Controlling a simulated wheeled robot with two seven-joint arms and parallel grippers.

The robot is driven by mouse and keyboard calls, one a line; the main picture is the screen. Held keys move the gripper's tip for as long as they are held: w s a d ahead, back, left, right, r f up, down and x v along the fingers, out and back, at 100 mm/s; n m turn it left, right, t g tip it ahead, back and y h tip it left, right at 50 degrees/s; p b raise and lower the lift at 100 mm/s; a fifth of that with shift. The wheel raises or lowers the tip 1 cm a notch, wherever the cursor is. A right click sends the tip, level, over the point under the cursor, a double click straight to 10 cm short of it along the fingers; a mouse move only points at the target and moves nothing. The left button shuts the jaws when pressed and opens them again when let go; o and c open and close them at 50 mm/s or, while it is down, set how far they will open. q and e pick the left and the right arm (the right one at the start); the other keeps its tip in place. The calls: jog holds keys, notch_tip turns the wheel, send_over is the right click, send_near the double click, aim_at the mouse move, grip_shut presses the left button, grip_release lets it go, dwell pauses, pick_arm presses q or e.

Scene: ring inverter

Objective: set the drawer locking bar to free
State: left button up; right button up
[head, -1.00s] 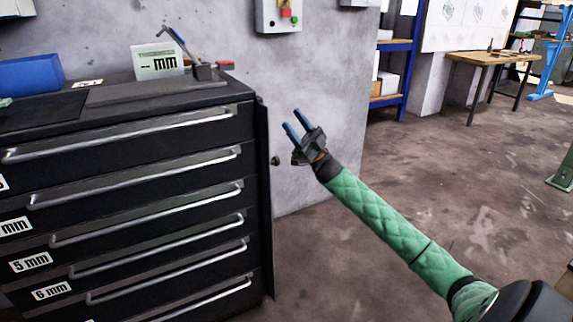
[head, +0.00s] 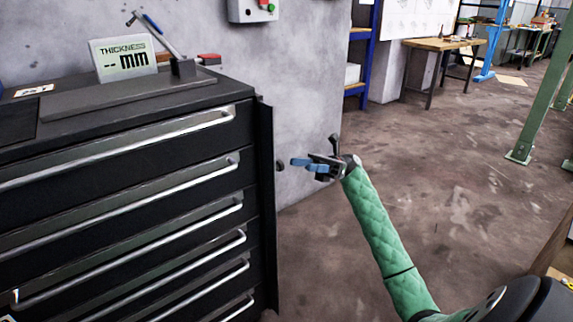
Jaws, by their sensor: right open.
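The drawer cabinet (head: 120,200) is black with several long silver handles, and its drawers look shut. The locking bar (head: 266,205) is a tall dark vertical strip along the cabinet's right front edge. A small dark round knob (head: 280,165) shows just right of the bar. My right gripper (head: 303,165) has blue fingertips, is open and empty, and points left toward the knob. It appears close to the knob in the picture, but I cannot tell the depth gap or any contact. My left gripper is not in view.
On the cabinet top stand a thickness sign (head: 122,60) and a gauge with a lever (head: 182,66). A grey wall (head: 310,90) is behind. A wooden table (head: 440,45) and a green post (head: 530,130) stand farther right. The floor (head: 440,180) between is clear.

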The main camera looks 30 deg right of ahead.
jog(key=s+a+r+n+b, duration=0.1)
jog(key=a+r+n, duration=0.1)
jog(key=a, duration=0.5)
jog(key=shift+a+r, duration=0.15)
jog(key=shift+r, duration=0.2)
jog(key=shift+s, duration=0.1)
jog(key=shift+n+g, duration=0.3)
jog(key=shift+g, duration=0.1)
jog(key=c, duration=1)
